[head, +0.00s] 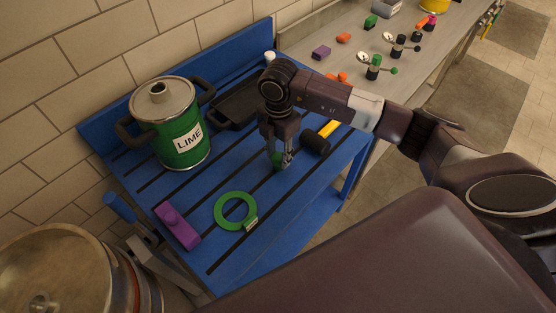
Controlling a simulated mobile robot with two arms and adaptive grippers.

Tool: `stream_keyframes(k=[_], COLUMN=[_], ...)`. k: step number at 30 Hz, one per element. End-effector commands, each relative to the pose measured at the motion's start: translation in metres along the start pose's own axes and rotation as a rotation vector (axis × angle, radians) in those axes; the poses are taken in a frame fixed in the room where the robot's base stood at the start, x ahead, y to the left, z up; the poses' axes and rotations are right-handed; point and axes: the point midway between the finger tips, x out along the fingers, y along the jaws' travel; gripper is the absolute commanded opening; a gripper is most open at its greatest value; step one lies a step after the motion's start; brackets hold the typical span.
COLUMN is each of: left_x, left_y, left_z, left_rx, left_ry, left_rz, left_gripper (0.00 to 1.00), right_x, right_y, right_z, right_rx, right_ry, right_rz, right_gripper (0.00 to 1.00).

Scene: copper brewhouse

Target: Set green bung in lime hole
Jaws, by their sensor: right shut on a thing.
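The green pot labelled LIME (183,145) stands upright on the blue slatted bench (160,184), with a steel lid. A round opening (157,88) shows at the top middle of the lid. My right gripper (280,161) points down over the bench, to the right of the pot. It is shut on a small green bung (276,159), partly hidden by the fingers. I cannot tell whether the bung touches the bench. My left gripper is not in view.
A green ring with a tag (222,222) and a purple block (178,226) lie in front. A black tray (232,112) lies behind the gripper, a black-headed mallet (315,143) right of it. A side counter (312,72) holds several small coloured things. A metal vessel (60,265) stands lower left.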

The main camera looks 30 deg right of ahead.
Motion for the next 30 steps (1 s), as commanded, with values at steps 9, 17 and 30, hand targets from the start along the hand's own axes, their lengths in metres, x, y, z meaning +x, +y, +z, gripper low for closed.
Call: stream_keyframes(k=[9, 17, 30], left_x=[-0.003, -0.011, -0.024], left_y=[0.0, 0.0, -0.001], left_z=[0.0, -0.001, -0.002], left_rx=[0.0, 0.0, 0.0], left_ry=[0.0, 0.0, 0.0], left_rz=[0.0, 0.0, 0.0], left_gripper=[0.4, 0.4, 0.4], right_x=[-0.004, -0.015, -0.032], right_y=[0.0, 0.0, 0.0], right_z=[0.0, 0.0, 0.0], right_rx=[0.0, 0.0, 0.001], right_ry=[0.0, 0.0, 0.0], right_rz=[0.001, 0.001, 0.001], right_gripper=[0.0, 0.0, 0.0])
